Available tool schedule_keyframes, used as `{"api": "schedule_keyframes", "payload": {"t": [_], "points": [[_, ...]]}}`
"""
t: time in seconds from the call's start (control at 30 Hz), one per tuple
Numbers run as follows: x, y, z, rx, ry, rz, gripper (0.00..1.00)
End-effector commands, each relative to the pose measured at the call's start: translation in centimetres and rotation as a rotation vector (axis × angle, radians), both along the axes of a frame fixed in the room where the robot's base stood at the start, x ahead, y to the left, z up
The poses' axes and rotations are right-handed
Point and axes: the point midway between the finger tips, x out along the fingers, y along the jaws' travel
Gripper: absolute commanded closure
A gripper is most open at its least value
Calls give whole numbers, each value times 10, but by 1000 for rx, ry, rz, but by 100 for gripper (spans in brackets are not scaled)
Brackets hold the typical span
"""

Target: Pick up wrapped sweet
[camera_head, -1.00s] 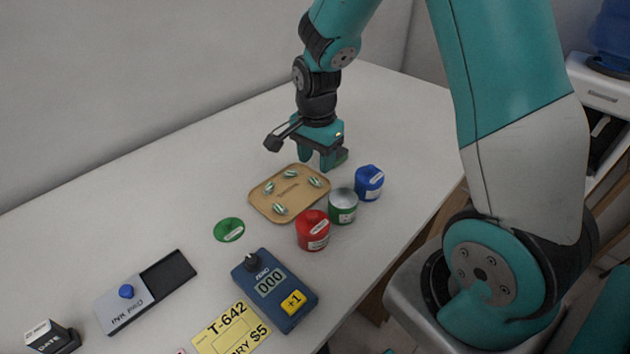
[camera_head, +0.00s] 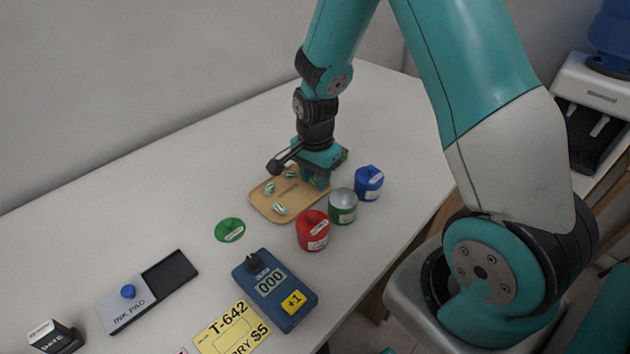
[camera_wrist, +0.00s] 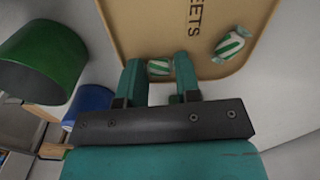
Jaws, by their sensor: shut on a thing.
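A wrapped sweet (camera_wrist: 159,68), white with green stripes, sits between the two fingers of my gripper (camera_wrist: 158,75) in the wrist view. The gripper is shut on it, low over the right end of the tan sweets tray (camera_head: 262,203). In the head view my gripper (camera_head: 317,180) mostly hides that sweet. Other striped sweets lie on the tray: one at the front (camera_head: 280,209), one at the left (camera_head: 269,188) and one at the back (camera_head: 291,174). One more sweet shows near the tray edge in the wrist view (camera_wrist: 229,45).
A red tin (camera_head: 312,231), an open green tin (camera_head: 343,207) and a blue tin (camera_head: 369,183) stand close to the tray's right side. A green lid (camera_head: 229,230), a blue counter device (camera_head: 274,290) and an ink pad (camera_head: 146,292) lie nearer. The counter behind the tray is clear.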

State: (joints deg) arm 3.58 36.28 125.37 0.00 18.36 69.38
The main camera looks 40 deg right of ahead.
Motion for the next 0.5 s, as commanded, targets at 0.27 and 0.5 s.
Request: {"api": "schedule_keyframes", "payload": {"t": [0.27,0.5], "points": [[1,0,6,0,-2,0,91],[2,0,46,-1,-8,0,91]]}}
